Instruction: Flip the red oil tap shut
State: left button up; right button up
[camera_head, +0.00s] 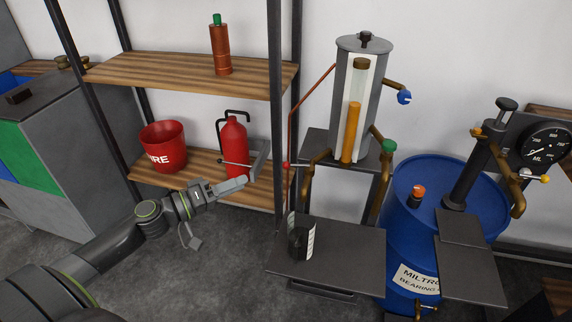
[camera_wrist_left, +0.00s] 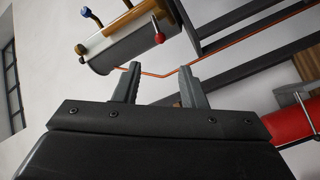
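The red oil tap's round red knob (camera_head: 286,165) sits at the lower left of the oil column (camera_head: 352,130), on a thin lever beside a brass pipe. In the left wrist view the red knob (camera_wrist_left: 160,38) shows beyond and between my fingertips, apart from them. My left gripper (camera_head: 265,160) is just left of the knob in the head view; its fingers (camera_wrist_left: 159,68) are spread and empty in the left wrist view. My right gripper is not in view.
A red fire extinguisher (camera_head: 233,145) and a red fire bucket (camera_head: 163,146) stand on the shelf (camera_head: 190,180) near my left arm. A blue tap (camera_head: 404,97) and green tap (camera_head: 390,146) are right of the column. A dark cup (camera_head: 299,240) stands on the low table (camera_head: 350,260).

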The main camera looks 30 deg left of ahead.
aim_at(284, 163)
pick_arm(q)
jog(key=p+x, duration=0.5)
jog(key=x, duration=0.8)
jog(key=shift+w+d+r, duration=0.15)
jog(key=shift+w, duration=0.05)
jog(key=shift+w+d+p, duration=0.15)
jog(key=shift+w+p, duration=0.1)
jog(key=shift+p, duration=0.05)
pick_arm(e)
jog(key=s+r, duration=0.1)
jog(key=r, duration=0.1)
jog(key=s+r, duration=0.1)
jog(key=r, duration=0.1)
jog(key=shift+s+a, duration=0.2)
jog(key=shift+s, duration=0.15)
pick_arm(q)
jog(key=shift+c, duration=0.2)
